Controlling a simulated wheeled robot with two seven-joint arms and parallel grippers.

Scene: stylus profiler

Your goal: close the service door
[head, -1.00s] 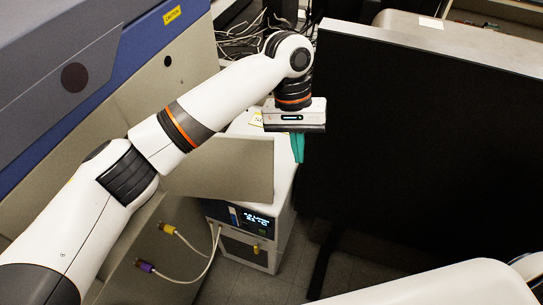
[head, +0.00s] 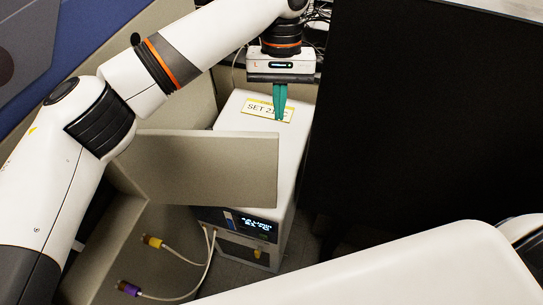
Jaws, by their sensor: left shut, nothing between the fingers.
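The service door (head: 215,168) is a flat beige panel that stands open, sticking out to the right from the beige side of the large machine. My left arm passes above and behind it. My left gripper (head: 279,116), with green fingers pointing down, is shut and empty. It is beyond the door's free edge, over the white top of a small box unit. I cannot tell whether the fingertips touch that top. My right gripper is out of view.
The white box unit (head: 290,165) has a yellow-edged label and a lit display (head: 252,224). Cables with a yellow plug (head: 153,241) and a purple plug (head: 129,288) hang below the door. A large black panel (head: 425,120) blocks the right side.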

